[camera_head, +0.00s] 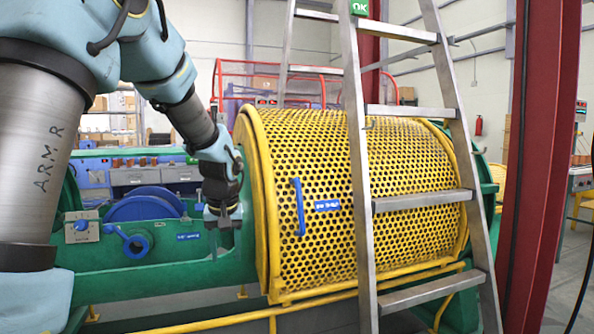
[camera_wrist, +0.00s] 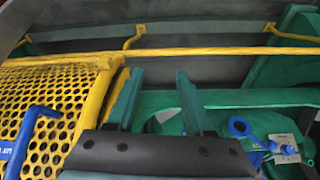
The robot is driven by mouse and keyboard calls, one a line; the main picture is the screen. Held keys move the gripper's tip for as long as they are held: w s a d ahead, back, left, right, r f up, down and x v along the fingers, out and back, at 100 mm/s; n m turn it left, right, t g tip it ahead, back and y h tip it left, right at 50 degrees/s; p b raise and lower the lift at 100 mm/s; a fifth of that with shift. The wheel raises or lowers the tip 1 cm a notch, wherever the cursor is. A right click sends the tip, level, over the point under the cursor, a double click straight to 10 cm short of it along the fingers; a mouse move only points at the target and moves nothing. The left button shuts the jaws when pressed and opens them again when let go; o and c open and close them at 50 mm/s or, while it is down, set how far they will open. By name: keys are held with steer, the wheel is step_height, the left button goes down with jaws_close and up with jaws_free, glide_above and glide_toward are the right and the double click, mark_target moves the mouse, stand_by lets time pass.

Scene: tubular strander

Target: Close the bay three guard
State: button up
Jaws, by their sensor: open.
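A yellow perforated guard (camera_head: 405,180) curves over the right part of the green machine. It has a blue handle (camera_head: 298,207) and a small blue label (camera_head: 327,205), too small to read surely. To its left, a bay stands uncovered with blue reels (camera_head: 143,208) inside. My gripper (camera_head: 222,245) hangs over the green frame just left of the guard's yellow edge, apart from the handle. In the wrist view, my gripper (camera_wrist: 158,76) has its two fingers spread and nothing between them. The guard (camera_wrist: 45,95) and its blue handle (camera_wrist: 27,140) show at the left there.
A metal ladder (camera_head: 357,150) stands in front of the guard, partly hiding it. A red column (camera_head: 540,150) rises at the right. A yellow rail (camera_head: 235,318) runs low along the front. Blue fittings (camera_head: 133,243) stick out from the green frame at left.

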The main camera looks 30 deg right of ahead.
steer(key=h+p, duration=0.1)
steer(key=p, duration=1)
glide_toward(301, 205)
steer(key=a, duration=0.1)
steer(key=shift+t, duration=0.5)
steer(key=x, duration=0.6)
steer(key=d+p+x, duration=0.1)
steer(key=x, duration=0.2)
steer(key=shift+s+f, duration=0.3)
steer(key=shift+f, duration=0.1)
jaws_close()
